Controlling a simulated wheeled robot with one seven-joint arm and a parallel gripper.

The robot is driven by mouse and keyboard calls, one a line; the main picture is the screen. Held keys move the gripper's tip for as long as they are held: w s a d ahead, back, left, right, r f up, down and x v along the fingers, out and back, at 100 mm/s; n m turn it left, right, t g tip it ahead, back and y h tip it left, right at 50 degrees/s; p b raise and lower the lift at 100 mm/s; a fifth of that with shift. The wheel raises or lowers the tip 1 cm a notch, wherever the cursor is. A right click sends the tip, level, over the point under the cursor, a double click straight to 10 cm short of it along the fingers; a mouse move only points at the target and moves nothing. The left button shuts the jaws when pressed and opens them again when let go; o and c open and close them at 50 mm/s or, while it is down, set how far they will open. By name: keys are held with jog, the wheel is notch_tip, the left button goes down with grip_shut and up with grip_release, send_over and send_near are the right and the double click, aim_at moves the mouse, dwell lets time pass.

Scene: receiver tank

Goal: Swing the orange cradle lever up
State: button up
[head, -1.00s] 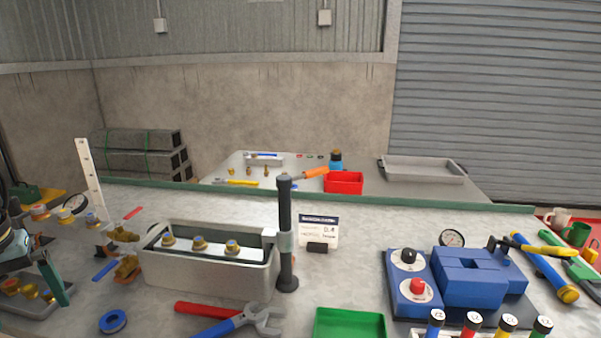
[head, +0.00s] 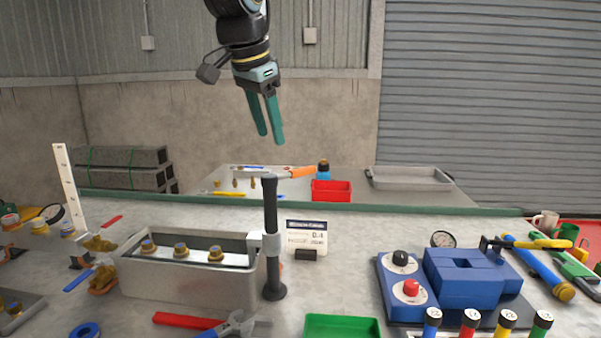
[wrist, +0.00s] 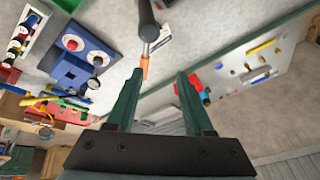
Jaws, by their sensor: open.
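The orange lever (head: 302,172) shows just right of the top of the black post (head: 271,225), sticking out low and nearly level; its grey shaft seems to run behind the post. In the wrist view the orange lever (wrist: 145,68) shows beyond the left fingertip, in line with the post (wrist: 147,18). My gripper (head: 271,138) hangs above the post's top, fingers pointing down, open and empty. In the wrist view its two green fingers (wrist: 160,75) stand apart with nothing between them. A grey collar (head: 272,243) clasps the post.
A grey tank (head: 190,285) with brass fittings adjoins the post on the left. A white sign (head: 306,236) stands just right of it. A blue device (head: 465,278) and a green tray (head: 342,327) are further right. A red bin (head: 331,190) sits on the back table.

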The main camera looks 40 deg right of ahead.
aim_at(301, 170)
jog(key=s+d+r+m, duration=0.1)
jog(key=s+d+r, duration=0.1)
jog(key=s+d, duration=0.1)
jog(key=p+x, duration=0.1)
jog(key=x, duration=0.4)
jog(key=p+x, duration=0.1)
jog(key=x, duration=0.4)
jog(key=shift+s+f, duration=0.15)
jog(key=shift+f, duration=0.2)
grip_shut()
dwell(0.9)
